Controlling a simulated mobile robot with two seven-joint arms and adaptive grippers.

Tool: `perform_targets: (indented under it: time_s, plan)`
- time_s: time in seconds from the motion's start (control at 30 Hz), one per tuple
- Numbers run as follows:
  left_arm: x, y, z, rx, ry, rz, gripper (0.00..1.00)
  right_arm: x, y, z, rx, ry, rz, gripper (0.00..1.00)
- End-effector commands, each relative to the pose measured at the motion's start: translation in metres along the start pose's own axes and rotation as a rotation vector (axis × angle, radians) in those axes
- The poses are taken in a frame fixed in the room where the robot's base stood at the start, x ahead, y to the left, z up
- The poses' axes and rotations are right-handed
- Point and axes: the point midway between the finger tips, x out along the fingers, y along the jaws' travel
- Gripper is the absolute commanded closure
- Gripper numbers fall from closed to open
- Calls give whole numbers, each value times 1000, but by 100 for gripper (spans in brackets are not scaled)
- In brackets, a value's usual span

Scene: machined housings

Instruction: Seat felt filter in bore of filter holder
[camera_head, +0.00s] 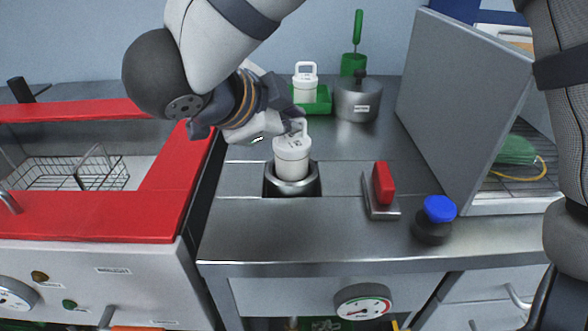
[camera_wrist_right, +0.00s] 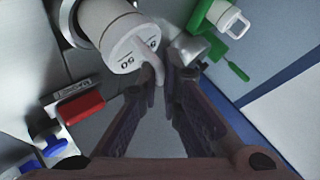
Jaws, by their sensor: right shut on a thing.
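The white cylindrical filter (camera_head: 292,158) has a loop handle on top and stands upright at the metal filter holder (camera_head: 292,188). Its lower end is at the holder's bore, inside the rim, while most of its body stands above. How deep it sits is hidden. My right gripper (camera_head: 297,127) is shut on the filter's handle. In the right wrist view, the gripper's fingertips (camera_wrist_right: 168,62) close around the handle of the filter (camera_wrist_right: 118,40), whose top carries printed marks including "50". My left gripper is not in view.
A second white handled cylinder (camera_head: 305,90) stands in a green tray (camera_head: 323,104) behind. A lidded metal pot (camera_head: 357,98) is beside it. A red-rimmed basin (camera_head: 90,215) is left.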

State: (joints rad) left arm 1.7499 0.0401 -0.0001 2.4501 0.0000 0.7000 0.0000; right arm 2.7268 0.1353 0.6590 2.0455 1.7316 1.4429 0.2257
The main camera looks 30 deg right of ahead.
Motion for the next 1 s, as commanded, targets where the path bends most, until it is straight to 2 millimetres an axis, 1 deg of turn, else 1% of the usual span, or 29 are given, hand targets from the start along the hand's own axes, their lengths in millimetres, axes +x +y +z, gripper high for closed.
perform_targets:
  time_s: [0.03,0.3,0.67,0.7,0.77,1.0]
  plan:
    - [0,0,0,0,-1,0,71,6,7,5,-5,0,1,100]
    - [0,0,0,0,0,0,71,32,37,27,-1,1,0,100]
    - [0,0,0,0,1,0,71,36,40,30,2,0,-1,100]
    - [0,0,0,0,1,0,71,36,40,30,2,-1,-1,87]
    - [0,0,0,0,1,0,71,36,40,30,2,-1,-1,74]
    - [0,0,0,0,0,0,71,36,40,30,2,-1,-1,74]
